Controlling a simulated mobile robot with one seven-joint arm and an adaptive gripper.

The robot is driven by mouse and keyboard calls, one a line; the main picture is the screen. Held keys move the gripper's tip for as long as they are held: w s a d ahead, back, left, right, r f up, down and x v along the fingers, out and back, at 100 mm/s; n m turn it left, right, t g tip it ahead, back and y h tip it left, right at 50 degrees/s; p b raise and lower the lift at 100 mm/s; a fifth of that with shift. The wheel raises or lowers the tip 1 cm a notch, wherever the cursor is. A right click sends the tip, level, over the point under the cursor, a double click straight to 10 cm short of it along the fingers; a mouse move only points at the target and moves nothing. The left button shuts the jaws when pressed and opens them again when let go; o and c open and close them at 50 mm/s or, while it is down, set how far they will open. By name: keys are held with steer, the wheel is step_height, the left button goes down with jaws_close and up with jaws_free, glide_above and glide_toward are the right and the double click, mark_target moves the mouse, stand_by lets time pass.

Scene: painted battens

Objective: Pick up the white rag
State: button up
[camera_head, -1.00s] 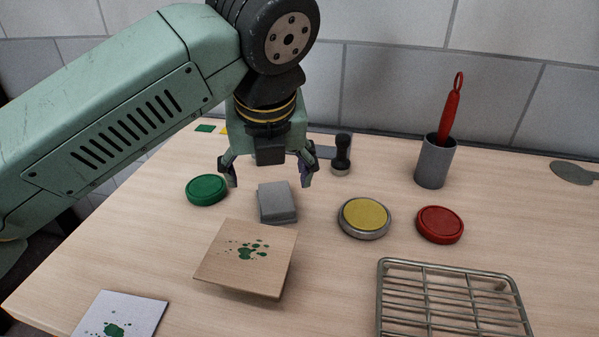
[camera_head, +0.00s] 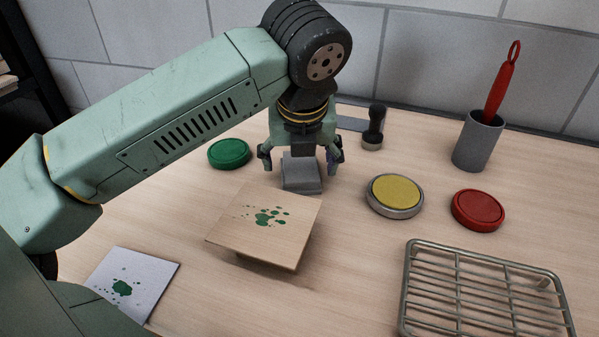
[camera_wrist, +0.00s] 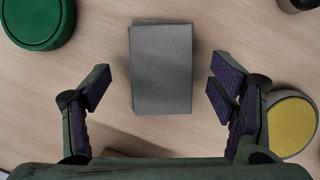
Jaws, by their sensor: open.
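A flat white square (camera_head: 133,284) with green splotches lies at the table's lower left in the head view. I cannot tell whether it is cloth or card; it is outside the wrist view. My gripper (camera_head: 300,160) is well away from it, at the back middle of the table. It is open and empty, its fingers to either side of a grey rectangular block (camera_head: 301,174). In the wrist view the grey block (camera_wrist: 161,70) lies between and ahead of the fingertips (camera_wrist: 161,90), with gaps on both sides.
A raised wooden board (camera_head: 265,224) with green splotches stands in front of the block. Green (camera_head: 229,153), yellow (camera_head: 395,193) and red (camera_head: 478,208) round pots, a dark-handled stamp (camera_head: 374,128), a grey cup (camera_head: 477,145) with a red tool, and a wire rack (camera_head: 480,290) stand around.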

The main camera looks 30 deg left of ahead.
mark_target(299, 166)
steer(key=shift+w+a+f, duration=0.15)
steer(key=shift+w+f, duration=0.05)
steer(key=shift+f, duration=0.4)
steer(key=shift+f+b, duration=0.2)
steer(key=shift+b, duration=0.4)
steer(key=shift+c, duration=0.4)
steer(key=shift+s, duration=0.15)
steer(key=c, duration=1.2)
steer(key=shift+r+p, duration=0.6)
steer(key=shift+p, duration=0.35)
step_height(299, 166, up, 9)
steer(key=p, duration=0.4)
steer(key=shift+r, duration=0.2)
